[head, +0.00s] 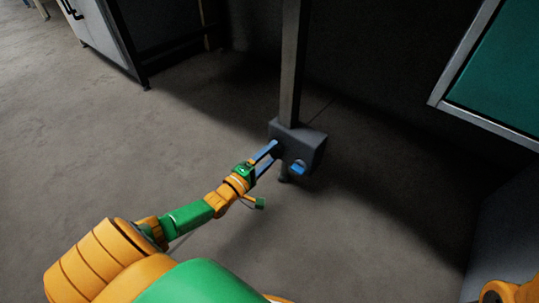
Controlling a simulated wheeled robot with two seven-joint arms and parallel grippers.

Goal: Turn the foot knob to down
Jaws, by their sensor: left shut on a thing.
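A dark grey box (305,146) sits low on the post, with a small blue part (299,169) on its front face. My left gripper (276,152) reaches the left face of the box. Its two blue fingers stand apart, one above the other, and are shut on what seems to be the foot knob there. That knob is mostly hidden by the fingers and in shadow, so its setting cannot be read. The blue part on the front face is to the right of the fingers, apart from them. My right gripper is not in view.
The upright post (291,65) rises from the box. A green panel with a pale frame (483,127) is at the upper right. A grey cabinet (99,38) stands at the upper left. The floor (110,150) left of the box is clear.

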